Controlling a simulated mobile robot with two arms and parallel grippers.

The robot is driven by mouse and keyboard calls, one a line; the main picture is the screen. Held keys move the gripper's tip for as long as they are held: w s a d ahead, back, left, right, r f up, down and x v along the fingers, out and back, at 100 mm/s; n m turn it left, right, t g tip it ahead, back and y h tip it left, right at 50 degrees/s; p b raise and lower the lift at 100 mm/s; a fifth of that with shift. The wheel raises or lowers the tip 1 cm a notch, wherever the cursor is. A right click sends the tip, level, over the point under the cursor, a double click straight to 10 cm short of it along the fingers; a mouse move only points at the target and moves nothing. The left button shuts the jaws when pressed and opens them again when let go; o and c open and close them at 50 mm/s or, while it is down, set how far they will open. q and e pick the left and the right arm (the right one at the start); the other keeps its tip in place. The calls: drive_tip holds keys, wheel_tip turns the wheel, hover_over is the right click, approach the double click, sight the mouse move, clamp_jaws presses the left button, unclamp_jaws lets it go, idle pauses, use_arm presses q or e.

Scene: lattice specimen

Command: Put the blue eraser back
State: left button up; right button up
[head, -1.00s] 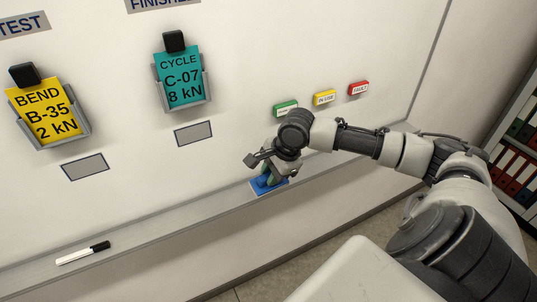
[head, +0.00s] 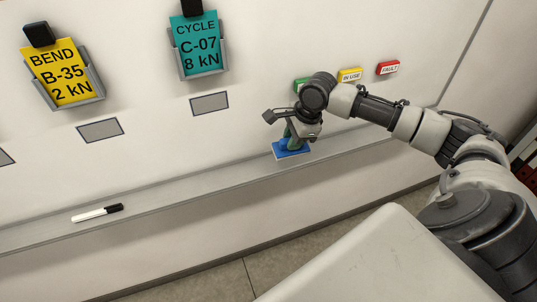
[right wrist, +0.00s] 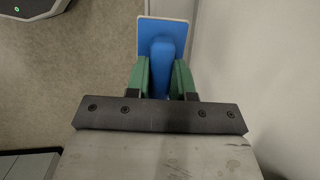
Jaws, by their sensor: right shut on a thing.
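The blue eraser (head: 291,149) is a flat block with a pale underside and a raised blue grip. My right gripper (head: 291,132) is shut on that grip from above. In the right wrist view the green fingers (right wrist: 160,80) hold the grip from both sides, and the eraser's flat blue part (right wrist: 150,38) shows beyond them. In the head view the eraser overlaps the grey ledge (head: 190,190) below the whiteboard; I cannot tell whether it touches the ledge. My left gripper is not in view.
A white marker with a black cap (head: 97,213) lies on the ledge at left. Green (head: 301,85), yellow (head: 350,75) and red (head: 388,68) magnets sit on the board near my right arm. Card holders hold a yellow card (head: 62,73) and a teal card (head: 198,43). The ledge between marker and eraser is clear.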

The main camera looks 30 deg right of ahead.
drive_tip(key=w+a+f, duration=0.4)
drive_tip(key=shift+w+a, duration=0.25)
drive_tip(key=shift+w, duration=0.15)
wheel_tip(320, 180, down, 2)
drive_tip(key=shift+f, duration=0.1)
drive_tip(key=shift+f+p, duration=0.45)
drive_tip(key=shift+p, duration=0.7)
drive_tip(key=shift+f, duration=0.2)
drive_tip(key=o, duration=0.8)
